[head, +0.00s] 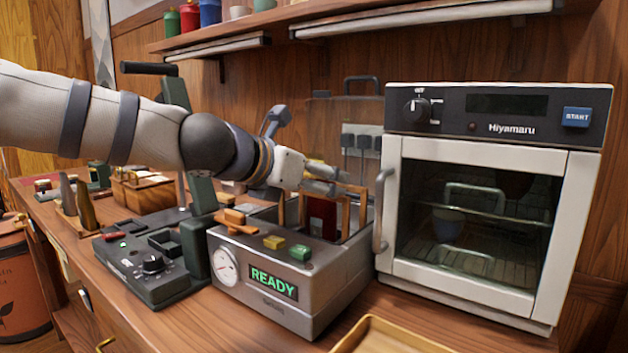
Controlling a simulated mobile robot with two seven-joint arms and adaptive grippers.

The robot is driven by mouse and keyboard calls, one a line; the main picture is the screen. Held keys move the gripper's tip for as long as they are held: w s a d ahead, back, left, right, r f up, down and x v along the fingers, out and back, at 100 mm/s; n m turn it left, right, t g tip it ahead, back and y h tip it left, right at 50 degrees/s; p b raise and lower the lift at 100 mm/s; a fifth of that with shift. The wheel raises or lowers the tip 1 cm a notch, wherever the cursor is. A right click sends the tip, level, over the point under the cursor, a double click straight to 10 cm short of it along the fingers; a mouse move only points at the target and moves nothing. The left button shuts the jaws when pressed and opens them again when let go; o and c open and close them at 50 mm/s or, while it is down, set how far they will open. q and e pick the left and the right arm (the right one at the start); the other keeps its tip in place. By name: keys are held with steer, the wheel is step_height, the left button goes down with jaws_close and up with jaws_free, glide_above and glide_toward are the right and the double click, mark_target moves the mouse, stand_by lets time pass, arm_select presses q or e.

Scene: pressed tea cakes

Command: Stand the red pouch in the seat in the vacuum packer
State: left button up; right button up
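The vacuum packer (317,305) is a grey metal box with a round gauge and a green READY display. Its lid is up, and its chamber is open at the top. A dark red pouch (322,213) shows inside the chamber, upright between the orange-brown wooden posts of the seat (364,210). Its upper edge is partly hidden by my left gripper (342,183), which reaches in from the left just over it. The two fingers lie close together, and I cannot tell whether they grip the pouch. My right gripper is not in view.
A white oven (487,190) with a glass door stands close on the right. A black sealer (150,262) with a raised arm stands on the left. A shelf (270,32) with jars runs above. A wooden tray (385,337) edges in at the front.

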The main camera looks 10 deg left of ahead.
arm_select(q)
steer(key=v, duration=1.2)
